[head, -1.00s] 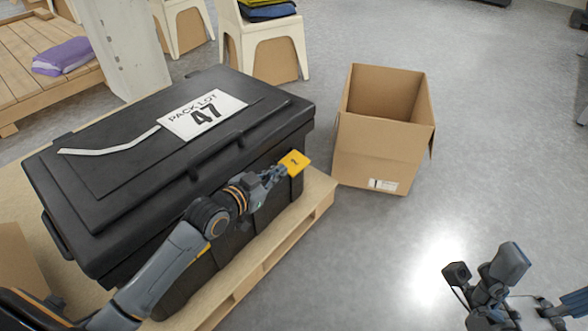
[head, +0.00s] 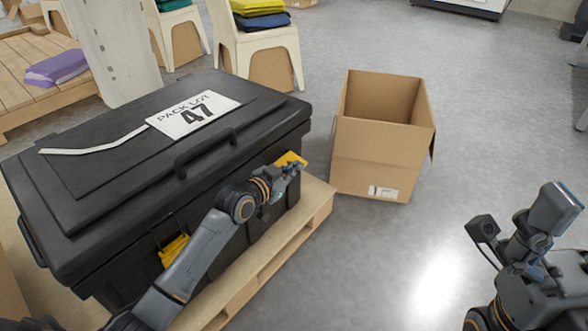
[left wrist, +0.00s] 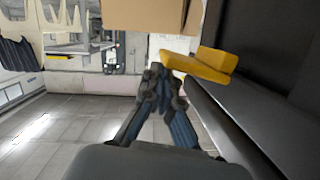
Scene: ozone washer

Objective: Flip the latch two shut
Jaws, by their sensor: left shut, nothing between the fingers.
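The black chest (head: 150,160) has a yellow latch (head: 290,158) near the right end of its front, the one marked 2 in the earlier head view. In the left wrist view the latch (left wrist: 205,65) sticks out from the chest's dark side. My left gripper (head: 292,170) is shut and empty, just in front of the latch and partly covering it. In the left wrist view its closed fingertips (left wrist: 160,75) are beside the latch, on its left; I cannot tell whether they touch. A second yellow latch (head: 174,250) is partly hidden behind my left arm.
The chest stands on a wooden pallet (head: 318,205). An open cardboard box (head: 375,160) is on the floor to the right. Chairs with folded cloths (head: 262,18) stand behind. Part of my right arm is at the lower right, its fingers not visible. The floor between is clear.

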